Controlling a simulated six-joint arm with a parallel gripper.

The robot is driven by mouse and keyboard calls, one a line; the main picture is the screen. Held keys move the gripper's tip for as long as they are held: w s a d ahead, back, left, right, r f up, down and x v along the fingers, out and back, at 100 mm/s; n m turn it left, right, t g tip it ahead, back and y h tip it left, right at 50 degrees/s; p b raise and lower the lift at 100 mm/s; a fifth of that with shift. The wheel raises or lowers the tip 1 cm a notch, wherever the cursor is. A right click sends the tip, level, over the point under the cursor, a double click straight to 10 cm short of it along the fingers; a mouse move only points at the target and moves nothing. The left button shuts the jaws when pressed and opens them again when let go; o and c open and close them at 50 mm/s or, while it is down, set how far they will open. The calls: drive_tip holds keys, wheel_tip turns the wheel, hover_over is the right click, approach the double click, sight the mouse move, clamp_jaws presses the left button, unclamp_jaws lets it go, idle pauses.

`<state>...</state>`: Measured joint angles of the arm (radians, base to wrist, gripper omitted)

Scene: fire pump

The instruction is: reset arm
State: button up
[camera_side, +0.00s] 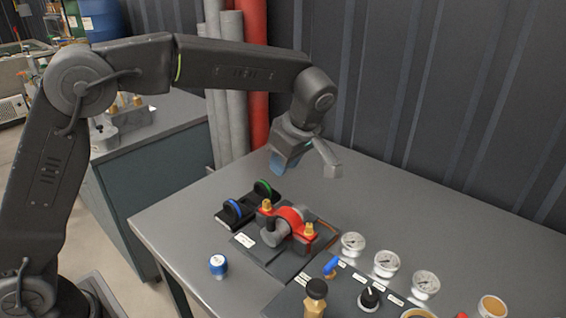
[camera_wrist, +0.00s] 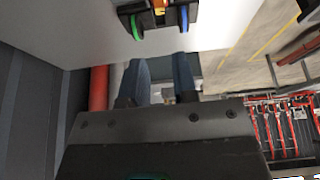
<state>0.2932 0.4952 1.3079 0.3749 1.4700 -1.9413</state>
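My gripper (camera_side: 304,168) hangs in the air above the back of the grey table (camera_side: 390,194), beyond the pump fitting with the red clamp (camera_side: 291,215). In the wrist view, its two dark blue-grey fingers (camera_wrist: 160,68) stand apart with a clear gap and nothing between them. My gripper touches nothing that I can see. The green and blue rings (camera_side: 248,199) on a black holder sit on the table below it. They also show at the top of the wrist view (camera_wrist: 160,22).
Several gauges (camera_side: 386,262) and a brass-coloured nozzle (camera_side: 316,297) stand at the front right. A blue-capped part (camera_side: 218,266) sits near the left edge. A red pipe (camera_side: 254,70) and a corrugated wall (camera_side: 420,90) rise behind. The table's back right is clear.

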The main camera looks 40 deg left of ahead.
drive_tip(key=s+a+r+m+t+h, duration=0.1)
drive_tip(key=s+a+r+m, duration=0.2)
drive_tip(key=s+m, duration=0.3)
drive_tip(key=s+a+r+m+t+h, duration=0.2)
drive_tip(key=s+a+r+m, duration=0.15)
drive_tip(key=s, duration=0.45)
drive_tip(key=s+f+m+t+h, duration=0.1)
drive_tip(key=s+f+m, duration=0.3)
drive_tip(key=s+m, duration=0.4)
drive_tip(key=s+t, duration=0.1)
drive_tip(key=s, duration=0.2)
drive_tip(key=shift+s+a+m+t, duration=0.15)
drive_tip(key=shift+a+m+t, duration=0.1)
drive_tip(key=shift+m+t, duration=0.1)
drive_tip(key=shift+r, duration=0.1)
